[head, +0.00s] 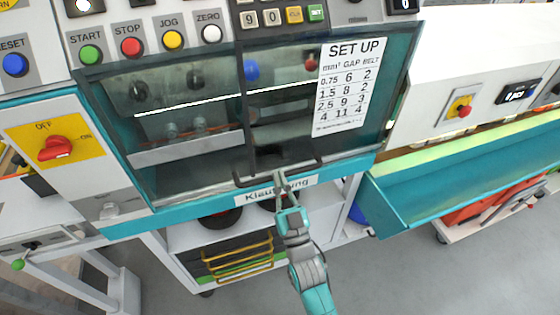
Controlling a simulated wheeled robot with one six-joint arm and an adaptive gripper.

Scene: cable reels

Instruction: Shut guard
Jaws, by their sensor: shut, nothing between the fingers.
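The guard (222,135) is a clear panel in a dark teal frame on the front of the machine. It hangs across the opening, and dim machine parts show through it. A dark bar handle (305,164) runs along its lower edge. My gripper (280,176) is shut and empty at the guard's lower middle, by the handle and over the "Klauenburg" label (254,196). I cannot tell whether the fingertips touch the handle. I cannot tell whether a gap is left between the guard's lower edge and the teal sill (180,212).
A SET UP chart (346,87) sits at the guard's right. Above are coloured push buttons (130,47) and a keypad (272,17). A red rotary switch (55,148) is at left. A teal trough (450,185) juts out at right. Open floor (400,270) lies at lower right.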

